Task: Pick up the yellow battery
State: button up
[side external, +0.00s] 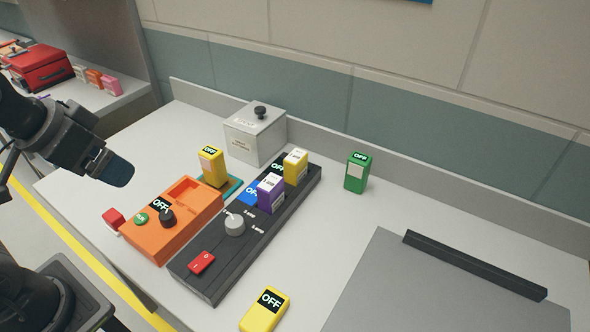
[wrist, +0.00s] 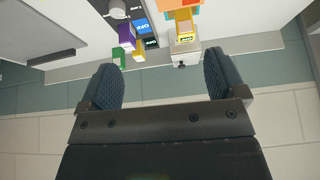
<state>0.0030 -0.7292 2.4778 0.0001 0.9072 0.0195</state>
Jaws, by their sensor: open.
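Several yellow batteries show in the side view. One yellow battery (side external: 212,168) with an OFF display stands upright on a teal pad behind the orange unit. Another yellow battery (side external: 295,168) stands in the black panel (side external: 210,285). A third yellow battery (side external: 264,311) with an OFF display is at the front edge of the picture. My gripper (side external: 119,172) is above the left side of the bench, apart from all batteries. In the wrist view my gripper (wrist: 160,64) is open and empty, with a yellow battery (wrist: 185,30) beyond the fingers.
The orange unit (side external: 178,232) and a grey box (side external: 257,135) stand close by. A grey plate (side external: 420,290) lies at right.

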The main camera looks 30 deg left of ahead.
jog(key=w+d+r+m+g, duration=0.2)
jog(key=w+r+m, duration=0.3)
jog(key=w, duration=0.5)
jog(key=m+g, duration=0.4)
jog(key=m, duration=0.9)
send_over(295, 156)
notch_tip(295, 156, down, 12)
notch_tip(295, 156, down, 7)
jog(key=shift+s+a+f, duration=0.1)
jog(key=shift+f, duration=2.95)
jog(key=shift+c, duration=0.3)
